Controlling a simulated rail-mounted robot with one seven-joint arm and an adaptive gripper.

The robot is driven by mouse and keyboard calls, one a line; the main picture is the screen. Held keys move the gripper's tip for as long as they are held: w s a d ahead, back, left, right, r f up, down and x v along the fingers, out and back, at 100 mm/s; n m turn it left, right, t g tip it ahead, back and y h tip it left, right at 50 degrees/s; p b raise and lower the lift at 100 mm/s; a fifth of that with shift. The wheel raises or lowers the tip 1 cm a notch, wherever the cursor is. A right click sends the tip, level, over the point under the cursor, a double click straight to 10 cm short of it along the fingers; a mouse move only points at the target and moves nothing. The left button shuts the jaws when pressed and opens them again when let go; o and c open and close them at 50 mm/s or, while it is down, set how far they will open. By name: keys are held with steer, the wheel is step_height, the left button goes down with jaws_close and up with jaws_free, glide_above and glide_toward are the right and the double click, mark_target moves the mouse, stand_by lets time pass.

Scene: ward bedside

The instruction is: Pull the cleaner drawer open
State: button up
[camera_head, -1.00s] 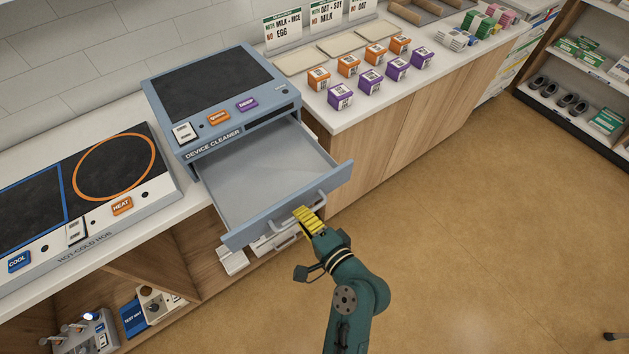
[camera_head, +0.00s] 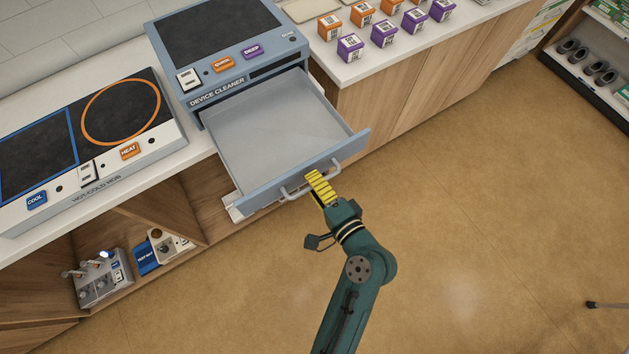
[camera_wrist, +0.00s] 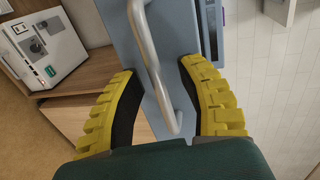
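The blue-grey device cleaner (camera_head: 262,72) stands on the counter. Its drawer (camera_head: 272,140) is pulled well out, and the tray inside is empty. The pale curved handle (camera_head: 292,194) is on the drawer's front. My gripper (camera_head: 320,182) is at the right part of the handle. In the wrist view, the yellow fingers of my gripper (camera_wrist: 157,100) are spread apart, with the handle bar (camera_wrist: 152,62) running between them. Gaps show between the bar and both dark finger pads. The drawer's front panel (camera_wrist: 125,45) lies beyond the handle.
The hot-cold hob (camera_head: 88,135) is left of the cleaner. Orange and purple boxes (camera_head: 350,47) stand on the counter to the right. Open shelving below holds a grey device (camera_head: 104,278) and a blue box (camera_head: 146,256). The floor (camera_head: 470,200) in front is clear.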

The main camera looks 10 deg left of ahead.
stand_by(0.3)
steer(key=v, duration=1.2)
